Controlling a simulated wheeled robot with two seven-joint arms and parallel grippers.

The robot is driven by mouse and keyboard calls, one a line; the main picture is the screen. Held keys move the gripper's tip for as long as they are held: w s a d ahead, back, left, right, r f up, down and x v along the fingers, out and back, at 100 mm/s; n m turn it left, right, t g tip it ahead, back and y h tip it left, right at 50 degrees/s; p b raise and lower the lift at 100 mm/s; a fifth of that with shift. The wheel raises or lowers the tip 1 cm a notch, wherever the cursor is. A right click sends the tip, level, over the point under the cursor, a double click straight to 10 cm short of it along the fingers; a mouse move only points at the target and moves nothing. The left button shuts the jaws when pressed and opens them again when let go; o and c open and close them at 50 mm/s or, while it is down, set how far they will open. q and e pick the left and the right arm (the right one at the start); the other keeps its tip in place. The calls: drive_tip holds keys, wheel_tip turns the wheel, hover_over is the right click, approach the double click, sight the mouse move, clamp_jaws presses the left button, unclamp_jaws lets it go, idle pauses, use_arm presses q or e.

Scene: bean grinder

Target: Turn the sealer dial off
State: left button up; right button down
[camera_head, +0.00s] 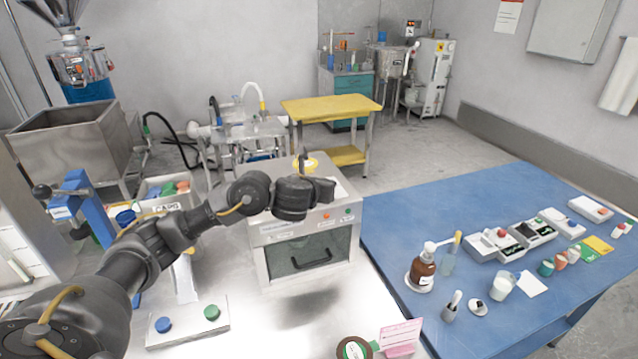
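My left arm reaches in from the lower left, over a metal box with a dark handled front (310,255). My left gripper (318,190) is at the arm's dark end, above the box top; its fingers cannot be made out. I cannot tell for certain which part is the sealer dial. A blue knob (163,324) and a green knob (211,312) sit on a pale panel (188,331) at the front. My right gripper is not in view.
A blue table (405,216) at right holds a brown pump bottle (421,271), a beaker, scales and small cups. A blue lever press (82,207) and a bin of parts (167,193) stand left. A tape roll (354,349) and pink pad (400,338) lie at the front edge.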

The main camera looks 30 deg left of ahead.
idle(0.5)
use_arm(q)
drive_tip(key=o, duration=1)
drive_tip(key=shift+c, duration=0.2)
drive_tip(key=p+v, duration=0.7)
drive_tip(key=v, duration=0.3)
drive_tip(key=shift+s+r+p, duration=0.15)
drive_tip(key=shift+s+p, duration=0.15)
drive_tip(key=shift+p, duration=0.05)
drive_tip(key=shift+d, duration=0.15)
